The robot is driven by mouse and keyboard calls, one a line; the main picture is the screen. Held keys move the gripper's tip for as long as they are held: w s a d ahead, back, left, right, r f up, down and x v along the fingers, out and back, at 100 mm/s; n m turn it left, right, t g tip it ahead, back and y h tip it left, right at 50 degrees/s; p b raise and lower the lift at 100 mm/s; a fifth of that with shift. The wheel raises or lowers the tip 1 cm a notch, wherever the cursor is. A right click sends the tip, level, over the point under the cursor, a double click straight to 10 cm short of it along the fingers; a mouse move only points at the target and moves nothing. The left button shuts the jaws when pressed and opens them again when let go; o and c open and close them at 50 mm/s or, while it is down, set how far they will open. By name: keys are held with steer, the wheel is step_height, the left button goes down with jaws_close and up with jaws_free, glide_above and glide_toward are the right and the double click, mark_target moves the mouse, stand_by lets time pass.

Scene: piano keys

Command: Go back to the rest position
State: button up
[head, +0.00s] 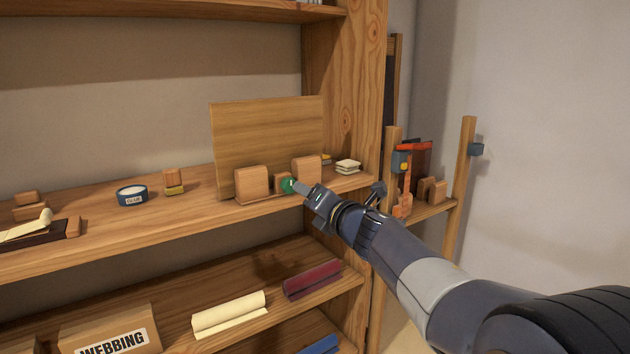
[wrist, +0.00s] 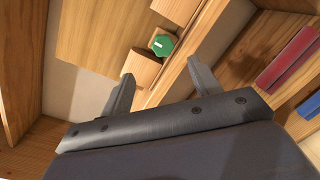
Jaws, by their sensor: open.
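My gripper (head: 302,187) reaches from the lower right to the front edge of the middle shelf. In the wrist view my gripper (wrist: 163,82) has its two fingers spread apart, with nothing between them. Just beyond the fingers is a small green piece (wrist: 163,45) on a small wooden block; the green piece (head: 288,185) also shows in the head view at the gripper's tip. I cannot tell whether the gripper touches it. Two larger wooden blocks flank it, a left one (head: 252,182) and a right one (head: 307,170), in front of an upright wooden board (head: 266,135).
The lower shelf holds a cream roll (head: 229,313), a red roll (head: 312,279) and a webbing box (head: 108,335). A tool rack (head: 466,165) stands at right.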

mark_target(292, 185)
steer(key=x, duration=1)
steer(key=shift+w+a+f+p, duration=0.1)
steer(key=shift+w+f+p, duration=0.05)
steer(key=shift+p, duration=0.2)
steer(key=shift+r+m+p, duration=0.2)
steer(key=shift+m+p, duration=0.9)
steer(key=shift+p, duration=0.05)
steer(key=m+p, duration=0.3)
steer(key=m, duration=0.1)
steer(key=shift+g, duration=0.4)
steer(key=m+p, duration=0.1)
steer(key=m, duration=0.1)
steer(key=m+p, duration=0.1)
steer(key=p, duration=0.1)
steer(key=shift+d+m+y, duration=0.25)
steer(key=shift+m+y, duration=0.15)
steer(key=m+p, duration=0.3)
steer(key=m, duration=0.1)
steer(key=shift+f+m+g+y+p, duration=0.15)
steer(key=shift+m+g+y+p, duration=0.15)
steer(key=shift+m+y+p, duration=0.1)
steer(key=m+p, duration=0.2)
steer(key=m, duration=0.3)
steer(key=shift+f+y, duration=0.2)
steer(key=shift+y, duration=0.2)
steer(key=shift+d, duration=0.15)
